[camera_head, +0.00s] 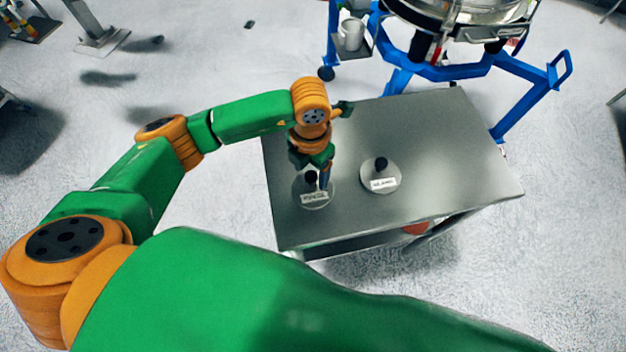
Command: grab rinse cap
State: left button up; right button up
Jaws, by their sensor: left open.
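Two round grey caps with black knobs and white labels lie on the metal table (440,140). The left cap (316,201) has a label that seems to begin with R, but it is too small to read surely. The right cap (381,178) has a label that I cannot read. My left gripper (323,183) points down over the left cap, at its black knob. It is open, and its fingers partly hide the knob. I cannot tell whether the fingers touch it. My right gripper is not in view.
A blue frame (530,85) carrying the round metal sifter (460,15) stands behind the table. A white cup (351,33) sits on a small shelf there. The right part of the tabletop is bare. Another stand (100,38) is at the far left.

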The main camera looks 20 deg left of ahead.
aim_at(313, 186)
pick_arm(q)
notch_tip(313, 186, down, 2)
jog(key=shift+w+f, duration=0.15)
grip_shut()
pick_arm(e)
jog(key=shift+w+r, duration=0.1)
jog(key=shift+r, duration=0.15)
